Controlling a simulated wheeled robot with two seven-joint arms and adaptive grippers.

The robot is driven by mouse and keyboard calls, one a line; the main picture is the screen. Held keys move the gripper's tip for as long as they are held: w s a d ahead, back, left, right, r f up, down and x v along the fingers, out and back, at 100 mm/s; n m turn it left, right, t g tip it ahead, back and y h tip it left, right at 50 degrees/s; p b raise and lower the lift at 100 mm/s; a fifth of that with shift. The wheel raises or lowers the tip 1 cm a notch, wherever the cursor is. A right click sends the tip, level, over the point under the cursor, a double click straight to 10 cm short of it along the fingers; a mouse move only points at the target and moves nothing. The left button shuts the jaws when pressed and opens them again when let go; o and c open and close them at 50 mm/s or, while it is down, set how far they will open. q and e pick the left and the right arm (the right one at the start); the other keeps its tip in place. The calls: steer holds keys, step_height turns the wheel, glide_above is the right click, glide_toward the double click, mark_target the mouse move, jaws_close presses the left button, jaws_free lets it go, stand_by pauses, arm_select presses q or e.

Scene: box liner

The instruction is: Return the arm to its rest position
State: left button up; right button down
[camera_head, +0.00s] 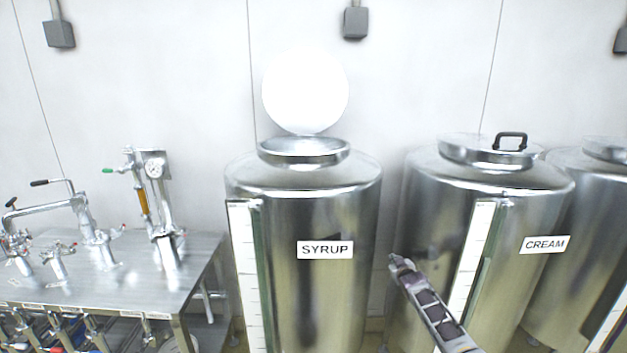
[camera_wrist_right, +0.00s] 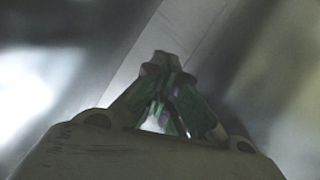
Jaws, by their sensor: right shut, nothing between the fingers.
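My right gripper (camera_head: 398,264) is in the lower right middle of the head view, in front of the gap between the syrup tank (camera_head: 308,215) and the cream tank (camera_head: 432,235). In the right wrist view the fingers of my right gripper (camera_wrist_right: 166,62) meet at their tips, with nothing between them. Behind them is a pale strip and blurred shiny metal. My left gripper is not in the head view.
The syrup tank's round white lid (camera_head: 305,92) stands raised behind its opening (camera_head: 303,150). The cream tank's lid (camera_head: 490,152) is shut, with a black handle. A metal bench (camera_head: 120,285) with pipes and valves stands on the left. Another tank (camera_head: 575,260) stands at the right edge.

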steer(key=s+a+f+g+b, duration=0.1)
steer(key=s+f+g, duration=0.2)
steer(key=s+f, duration=1.5)
steer(key=s+a+f+g, duration=0.1)
steer(key=s+f+g, duration=0.2)
steer(key=s+f, duration=1.5)
steer(key=s+a+f+g, duration=0.1)
steer(key=s+f, duration=0.6)
steer(key=s, duration=0.8)
steer(key=s+a+f+g, duration=0.1)
steer(key=s+f+g, duration=0.2)
steer(key=s+f, duration=0.5)
steer(key=s+a+f+m+g+b, duration=0.1)
steer(key=s+f+g, duration=0.2)
steer(key=s, duration=2)
step_height(320, 180, down, 4)
steer(key=shift+s+a+f, duration=0.2)
steer(key=shift+s+f, duration=0.05)
steer(key=shift+s, duration=0.1)
